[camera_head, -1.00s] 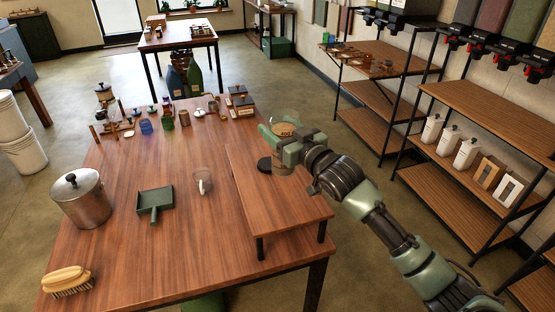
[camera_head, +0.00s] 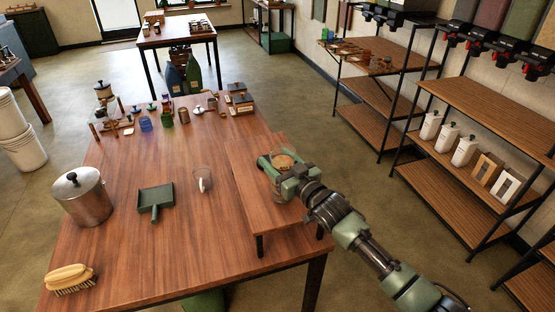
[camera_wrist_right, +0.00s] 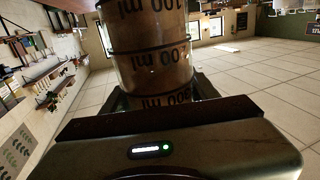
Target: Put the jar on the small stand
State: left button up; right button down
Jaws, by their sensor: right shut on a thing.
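The jar (camera_head: 284,159) is a clear cylinder with brown contents and dark ml markings. It also shows large in the right wrist view (camera_wrist_right: 150,50), upside down in the picture. My right gripper (camera_head: 280,168) is shut around the jar's side. The small stand (camera_head: 254,192) is a low wooden riser with black legs on the right of the big table. The jar is over the stand's top, near its middle. The gripper hides the jar's base, so I cannot tell if it touches the stand. My left gripper is not in view.
Several small jars and boxes fill the table's far end. The front part of the stand's top is clear.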

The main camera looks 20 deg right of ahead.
jog(key=shift+c, duration=2.1)
grip_release()
jog(key=shift+s, duration=0.1)
jog(key=b+v, duration=0.2)
jog(key=v, duration=1)
